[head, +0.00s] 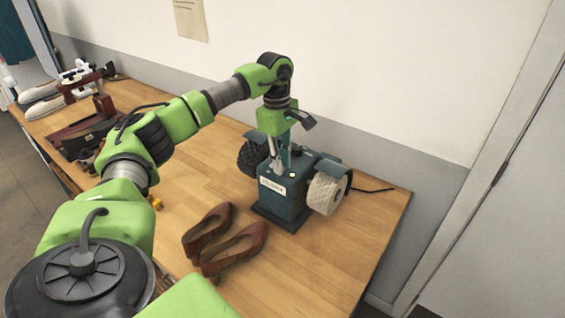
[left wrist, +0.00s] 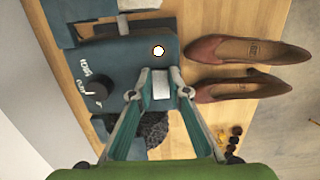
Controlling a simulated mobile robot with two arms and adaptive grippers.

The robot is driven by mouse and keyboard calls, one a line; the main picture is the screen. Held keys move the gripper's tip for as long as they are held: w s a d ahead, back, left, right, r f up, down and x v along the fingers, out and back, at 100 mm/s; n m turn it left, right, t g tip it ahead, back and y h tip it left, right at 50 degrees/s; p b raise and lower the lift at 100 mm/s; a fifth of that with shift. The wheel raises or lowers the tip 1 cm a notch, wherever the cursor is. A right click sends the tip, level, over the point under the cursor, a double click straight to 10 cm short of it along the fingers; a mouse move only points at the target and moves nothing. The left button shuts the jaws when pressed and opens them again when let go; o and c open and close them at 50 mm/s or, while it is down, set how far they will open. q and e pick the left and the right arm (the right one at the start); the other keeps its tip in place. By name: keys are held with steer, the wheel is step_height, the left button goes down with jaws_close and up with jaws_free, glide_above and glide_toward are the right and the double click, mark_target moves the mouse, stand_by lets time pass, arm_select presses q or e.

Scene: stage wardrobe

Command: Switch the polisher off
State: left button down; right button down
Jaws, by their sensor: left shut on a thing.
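The polisher (head: 290,205) is a dark teal box on the wooden table, with a dark brush wheel (head: 252,157) on its left and a pale buffing wheel (head: 326,193) on its right. Its top panel shows in the left wrist view (left wrist: 125,55), with a black knob (left wrist: 97,88) beside white lettering and a bright, pale round lamp (left wrist: 158,51). My left gripper (head: 278,165) reaches down to the top of the polisher. In the left wrist view its fingertips (left wrist: 160,85) are closed on a small pale grey switch piece (left wrist: 160,84). The switch's position is unclear. My right gripper is out of view.
Two brown heeled shoes (head: 235,250) lie on the table (head: 320,265) just in front of the polisher. White shoes (head: 43,105) and a dark red-brown case (head: 85,135) are at the far left. A wall stands behind. The table's right front is clear.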

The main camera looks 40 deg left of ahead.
arm_select(q)
steer(key=h, duration=0.2)
steer(key=shift+a+r+h, duration=0.1)
steer(key=shift+a+h, duration=0.2)
steer(key=c, duration=1.9)
jaws_free()
steer(key=v, duration=1.2)
steer(key=shift+s, duration=0.2)
